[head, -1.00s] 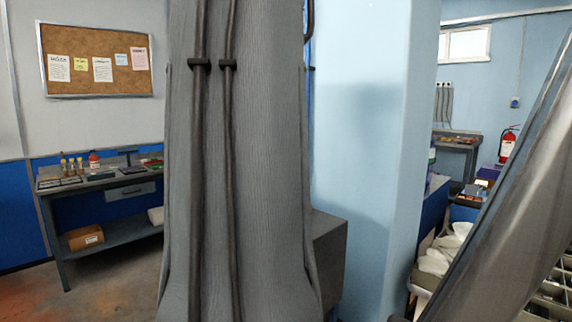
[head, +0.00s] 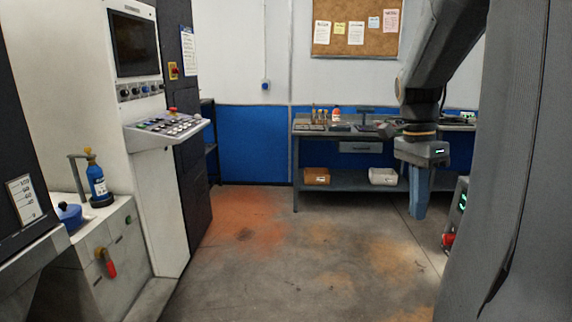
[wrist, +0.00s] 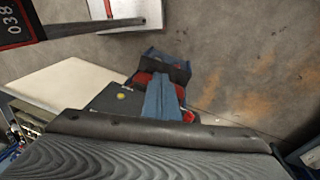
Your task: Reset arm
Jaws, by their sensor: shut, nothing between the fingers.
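My gripper (head: 419,205) hangs pointing down at the right of the head view, below my dark arm. Its blue-grey fingers are together with nothing held. It is in open air over the floor, in front of the far workbench in the picture. In the wrist view, blue fingers (wrist: 162,100) show near the middle, above a broad dark ribbed surface that fills the bottom.
A control cabinet (head: 130,60) with a keypad stands at the left. A blue bottle (head: 97,180) is on a low unit. A workbench (head: 345,183) with boxes below stands at the back wall. The concrete floor (head: 290,260) is clear in the middle.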

